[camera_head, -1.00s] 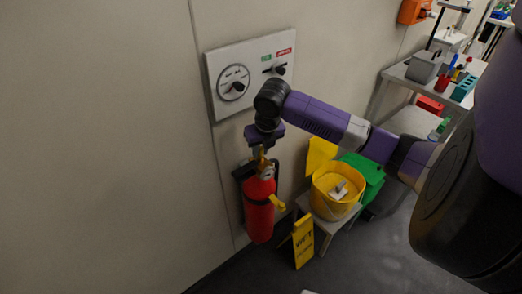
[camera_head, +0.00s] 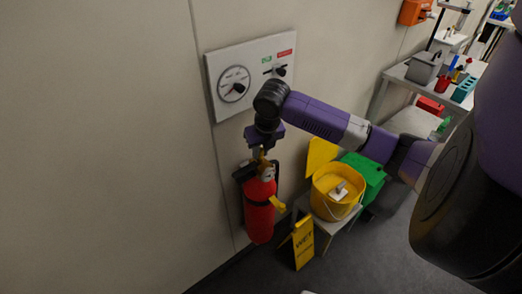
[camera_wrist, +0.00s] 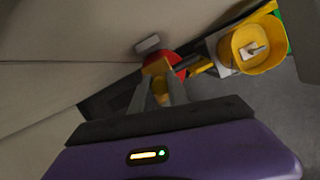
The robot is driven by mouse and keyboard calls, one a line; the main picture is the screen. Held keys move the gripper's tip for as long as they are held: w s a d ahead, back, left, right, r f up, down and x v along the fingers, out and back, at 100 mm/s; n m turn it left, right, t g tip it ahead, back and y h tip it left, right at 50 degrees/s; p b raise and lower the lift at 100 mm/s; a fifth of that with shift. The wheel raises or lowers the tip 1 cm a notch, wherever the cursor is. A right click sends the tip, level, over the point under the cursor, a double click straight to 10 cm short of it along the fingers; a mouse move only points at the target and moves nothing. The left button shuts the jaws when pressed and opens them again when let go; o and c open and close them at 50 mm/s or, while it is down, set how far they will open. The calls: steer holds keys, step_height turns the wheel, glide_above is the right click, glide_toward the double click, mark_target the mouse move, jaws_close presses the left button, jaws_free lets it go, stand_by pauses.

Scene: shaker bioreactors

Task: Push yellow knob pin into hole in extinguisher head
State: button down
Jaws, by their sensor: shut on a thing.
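The red fire extinguisher (camera_head: 259,212) hangs upright on the wall, with its head (camera_head: 266,172) at the top. In the wrist view its red body (camera_wrist: 177,62) shows just past my fingers. My gripper (camera_head: 262,153) points down at the extinguisher head from above. In the wrist view my gripper (camera_wrist: 160,92) is shut on a small yellow piece (camera_wrist: 160,90), which looks like the yellow knob pin. The pin's tip and the hole are hidden, so I cannot tell whether the pin is in the hole.
A control panel (camera_head: 222,103) with dials is on the wall above. A yellow bucket (camera_head: 325,206) stands on a low stool to the right, with a green box (camera_head: 364,170) behind it. A yellow wet-floor sign (camera_head: 303,243) stands below. Bare wall lies to the left.

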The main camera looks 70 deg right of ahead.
steer(key=shift+a+f, duration=0.15)
steer(key=shift+f, duration=0.3)
steer(key=shift+r+p, duration=0.45)
steer(key=shift+r, duration=0.05)
steer(key=shift+r, duration=0.1)
steer(key=shift+r+p, duration=0.45)
steer(key=shift+r, duration=0.3)
steer(key=shift+r, duration=0.1)
steer(key=shift+r+p, duration=0.35)
steer(key=shift+r, duration=0.15)
